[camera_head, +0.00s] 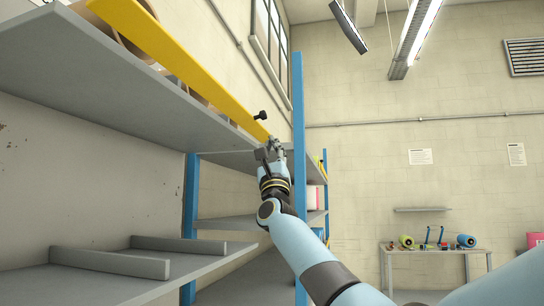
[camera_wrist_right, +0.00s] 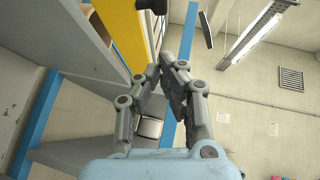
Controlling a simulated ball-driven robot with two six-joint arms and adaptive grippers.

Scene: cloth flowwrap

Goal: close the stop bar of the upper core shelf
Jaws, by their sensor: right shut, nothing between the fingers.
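The yellow stop bar (camera_head: 190,68) runs along the front edge of the upper core shelf (camera_head: 95,82), slanting down to the right in the head view. Its far end is beside my right gripper (camera_head: 270,146). A black knob (camera_head: 261,115) shows at that end, just above the gripper. My right gripper is shut and empty, with its tips close to the bar's end; I cannot tell if they touch. In the right wrist view the shut fingertips (camera_wrist_right: 165,66) are just right of the bar (camera_wrist_right: 122,32). Brown cores behind the bar are mostly hidden. My left gripper is out of view.
A blue upright post (camera_head: 298,165) stands right next to my right gripper. A lower shelf (camera_head: 60,287) with grey dividers (camera_head: 110,262) is at left. A bench (camera_head: 435,250) with spools stands far right. The middle of the room is open.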

